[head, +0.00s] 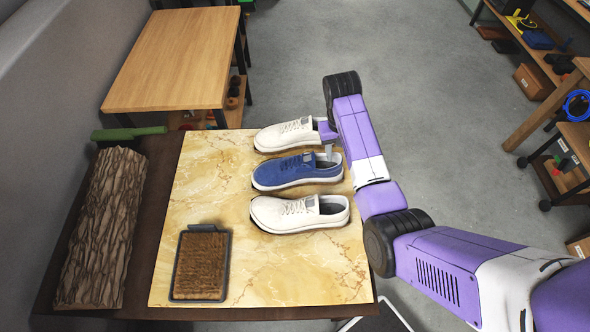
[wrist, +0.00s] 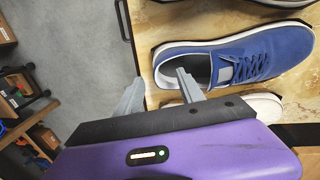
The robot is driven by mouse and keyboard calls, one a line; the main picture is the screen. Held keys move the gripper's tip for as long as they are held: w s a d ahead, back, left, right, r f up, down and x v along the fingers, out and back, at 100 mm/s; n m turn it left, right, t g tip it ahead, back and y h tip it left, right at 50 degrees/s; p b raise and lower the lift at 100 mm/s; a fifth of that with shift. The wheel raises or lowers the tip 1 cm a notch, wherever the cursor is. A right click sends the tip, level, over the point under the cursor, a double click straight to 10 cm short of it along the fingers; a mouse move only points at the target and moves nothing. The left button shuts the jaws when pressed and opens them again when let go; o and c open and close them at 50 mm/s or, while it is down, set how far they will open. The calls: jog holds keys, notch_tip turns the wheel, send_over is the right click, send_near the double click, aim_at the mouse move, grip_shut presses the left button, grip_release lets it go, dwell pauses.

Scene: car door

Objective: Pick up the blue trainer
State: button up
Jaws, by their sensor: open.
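The blue trainer (head: 285,171) lies in the middle of a row of three on the marbled board, toe left and heel right. In the wrist view the blue trainer (wrist: 285,48) shows its white sole, grey tongue and open collar. My gripper (head: 328,150) is at its heel end, with empty jaws apart. In the wrist view my gripper (wrist: 160,88) has one finger overlapping the collar opening near the heel and the other outside the heel, past the board's edge. I cannot tell whether either finger touches the trainer.
White trainers lie behind (head: 285,135) and in front (head: 290,214) of the blue one, close to it. A bristle mat in a dark tray (head: 201,265) is at the board's (head: 270,275) front left.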

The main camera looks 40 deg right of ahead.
aim_at(339, 158)
jog(key=f, duration=0.4)
jog(key=shift+d+f+p, duration=0.3)
jog(key=shift+f+p, duration=0.05)
jog(key=shift+f, duration=0.05)
grip_shut()
dwell(1.0)
